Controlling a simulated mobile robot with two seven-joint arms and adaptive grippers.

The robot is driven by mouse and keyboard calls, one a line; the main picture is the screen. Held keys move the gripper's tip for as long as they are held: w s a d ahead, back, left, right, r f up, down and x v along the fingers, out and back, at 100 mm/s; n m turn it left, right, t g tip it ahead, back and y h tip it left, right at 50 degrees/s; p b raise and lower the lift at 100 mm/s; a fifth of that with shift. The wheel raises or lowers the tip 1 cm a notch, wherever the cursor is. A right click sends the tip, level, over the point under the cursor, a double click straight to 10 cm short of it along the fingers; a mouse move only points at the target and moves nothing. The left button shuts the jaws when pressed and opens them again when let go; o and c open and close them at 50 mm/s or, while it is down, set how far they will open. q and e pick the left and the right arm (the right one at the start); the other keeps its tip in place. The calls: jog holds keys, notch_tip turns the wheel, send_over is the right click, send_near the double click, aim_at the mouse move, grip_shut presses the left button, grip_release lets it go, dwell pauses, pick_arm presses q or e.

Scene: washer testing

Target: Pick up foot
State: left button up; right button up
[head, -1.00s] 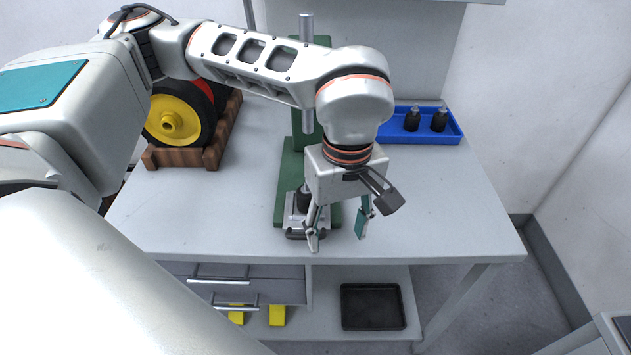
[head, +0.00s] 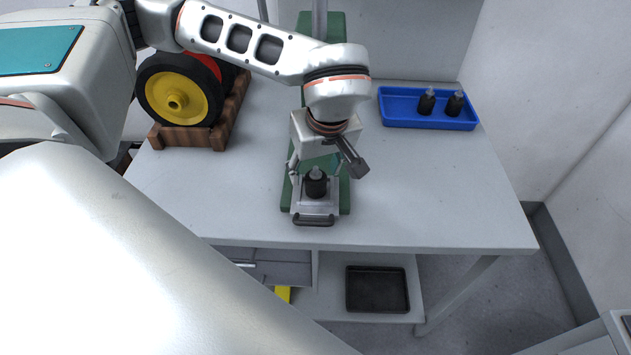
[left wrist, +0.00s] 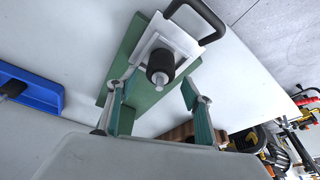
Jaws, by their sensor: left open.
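A black foot (head: 316,186) with a metal stud on top stands upright on the metal plate of the green test fixture (head: 344,195). It also shows in the left wrist view (left wrist: 160,66). My left gripper (head: 316,171) is open and empty just behind and above this foot. In the left wrist view, its two teal-padded fingers (left wrist: 157,108) are spread, with the foot beyond them and centred between them. Two more black feet (head: 426,102) (head: 454,104) stand in the blue tray (head: 392,122) at the back right. My right gripper is not in view.
Wheels, one with a yellow hub (head: 176,98), sit in a wooden rack (head: 186,138) at the back left. The table's right side (head: 440,190) is clear. A black tray (head: 377,290) lies on the lower shelf. The fixture's handle (head: 314,220) faces the front edge.

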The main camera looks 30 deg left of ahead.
pick_arm(q)
jog(key=shift+f, duration=0.25)
jog(key=c, duration=1.3)
jog(key=shift+r, duration=0.1)
jog(key=shift+c, duration=0.2)
